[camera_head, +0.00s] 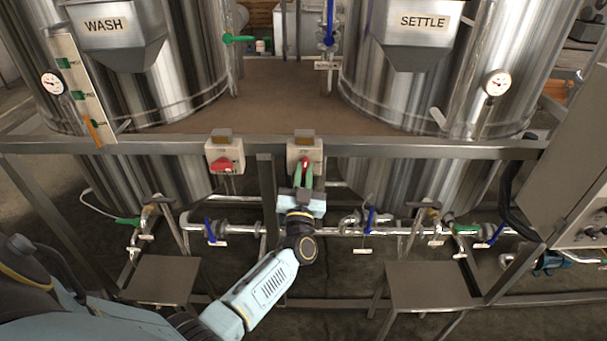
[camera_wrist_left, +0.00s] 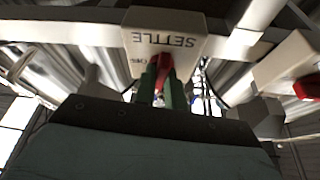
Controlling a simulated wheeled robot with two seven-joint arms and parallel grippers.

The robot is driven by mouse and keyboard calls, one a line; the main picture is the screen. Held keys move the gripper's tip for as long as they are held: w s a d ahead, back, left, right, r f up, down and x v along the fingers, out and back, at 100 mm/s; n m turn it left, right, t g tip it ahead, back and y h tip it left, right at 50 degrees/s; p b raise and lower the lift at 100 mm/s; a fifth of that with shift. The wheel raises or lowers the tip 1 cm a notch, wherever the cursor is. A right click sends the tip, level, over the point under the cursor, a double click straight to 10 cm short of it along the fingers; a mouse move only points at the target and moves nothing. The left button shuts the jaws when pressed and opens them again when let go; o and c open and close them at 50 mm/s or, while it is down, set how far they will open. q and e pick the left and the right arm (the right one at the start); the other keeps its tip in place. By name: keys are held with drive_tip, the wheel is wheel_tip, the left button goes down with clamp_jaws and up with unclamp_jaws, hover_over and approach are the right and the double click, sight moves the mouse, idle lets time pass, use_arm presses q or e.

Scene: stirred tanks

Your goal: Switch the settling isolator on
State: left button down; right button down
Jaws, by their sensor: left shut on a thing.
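The settling isolator is a pale box (camera_head: 304,150) on the frame rail, below the platform edge. In the left wrist view its box (camera_wrist_left: 165,38) shows upside down with the word SETTLE. Its red handle (camera_wrist_left: 166,66) stands nearly upright, tilted slightly. My left gripper (camera_head: 304,172) reaches up to the box from below. Its green fingers, also in the left wrist view (camera_wrist_left: 163,84), are shut on the red handle, one on each side. They hide part of the handle. My right gripper is not in view.
A similar isolator box (camera_head: 225,153) with a red handle (camera_head: 223,165) lying across it is just left. The steel rail (camera_head: 430,148) runs along the platform edge. Pipes with blue valve levers (camera_head: 370,219) lie below. The tanks marked WASH and SETTLE stand behind.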

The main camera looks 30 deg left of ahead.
use_arm(q)
drive_tip(key=shift+n+g+y, duration=0.4)
drive_tip(key=shift+n+y, duration=0.2)
drive_tip(key=shift+n, duration=0.9)
drive_tip(key=c, duration=1.5)
unclamp_jaws()
drive_tip(key=shift+o, duration=0.2)
drive_tip(key=v, duration=1.3)
drive_tip(key=shift+d+f+b, duration=0.15)
drive_tip(key=shift+f+b, duration=0.05)
drive_tip(key=shift+b, duration=0.1)
